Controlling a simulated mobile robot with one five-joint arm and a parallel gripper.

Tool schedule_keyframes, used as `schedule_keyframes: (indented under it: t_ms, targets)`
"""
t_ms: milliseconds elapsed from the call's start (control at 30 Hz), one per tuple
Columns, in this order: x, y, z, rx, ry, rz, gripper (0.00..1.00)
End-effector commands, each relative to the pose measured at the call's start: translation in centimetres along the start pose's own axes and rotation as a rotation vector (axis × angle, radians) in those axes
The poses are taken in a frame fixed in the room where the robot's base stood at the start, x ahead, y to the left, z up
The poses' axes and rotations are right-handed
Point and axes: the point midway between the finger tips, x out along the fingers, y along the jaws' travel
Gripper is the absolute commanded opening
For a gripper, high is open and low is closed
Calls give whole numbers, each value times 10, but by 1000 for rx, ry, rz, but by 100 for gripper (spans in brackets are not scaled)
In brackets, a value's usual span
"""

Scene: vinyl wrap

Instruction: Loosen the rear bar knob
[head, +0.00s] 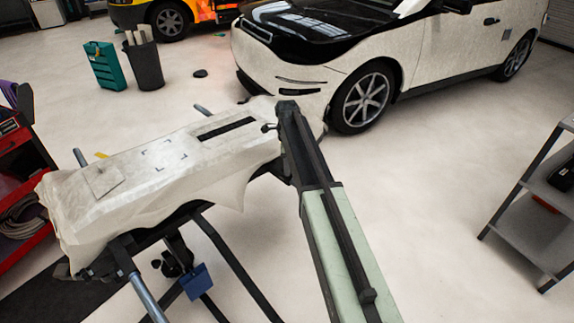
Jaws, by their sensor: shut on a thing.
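A long work stand holds a panel draped in pale wrap (150,185), with a dark slot and corner marks on its top. My arm reaches in from the bottom right. My gripper (270,127) is at its far end, by the stand's right end, and mostly hidden by the arm. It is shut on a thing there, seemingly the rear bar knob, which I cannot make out. Grey bar ends stick out from under the wrap at the back (202,109) and at the left (79,157).
A pale wrapped car (315,75) stands just behind. A teal case (104,66) and a dark bin (143,64) stand at the back left. A red cart (18,190) is at the left edge, a grey shelf (530,225) at the right. Floor between arm and shelf is clear.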

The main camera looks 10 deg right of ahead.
Motion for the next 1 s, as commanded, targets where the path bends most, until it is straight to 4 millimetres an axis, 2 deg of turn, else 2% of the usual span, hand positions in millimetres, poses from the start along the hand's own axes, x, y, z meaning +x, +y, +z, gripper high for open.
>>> schedule_keyframes:
  t_ms: [1000]
  targets:
    - [0, -3, -1, -962, 5, -5, 3]
